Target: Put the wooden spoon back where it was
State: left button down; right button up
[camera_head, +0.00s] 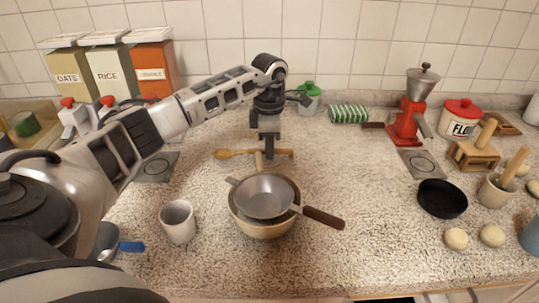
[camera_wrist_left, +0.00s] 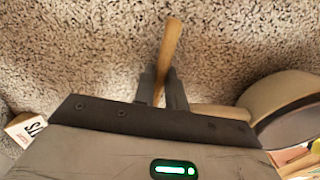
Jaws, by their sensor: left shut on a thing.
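The wooden spoon (camera_head: 236,153) lies crosswise behind the tan bowl (camera_head: 262,229), its rounded end to the left. My left gripper (camera_head: 268,146) reaches down from above and is shut on its handle. In the left wrist view the wooden spoon (camera_wrist_left: 171,42) runs out from between the fingertips (camera_wrist_left: 161,88), with speckled counter behind it. I cannot tell whether the spoon touches the counter. My right gripper is not in view.
A white mug (camera_head: 178,221) stands to the left. A black pan (camera_head: 442,198) and a red grinder (camera_head: 407,121) are at right. The counter between bowl and black pan is clear.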

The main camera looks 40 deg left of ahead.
pick_arm(q)
jog(key=shift+s+f, duration=0.15)
jog(key=shift+f, duration=0.15)
jog(key=c, duration=1.4)
grip_release()
jog(key=shift+c, duration=0.2)
notch_tip(320, 180, up, 12)
jog(key=shift+b, duration=0.45)
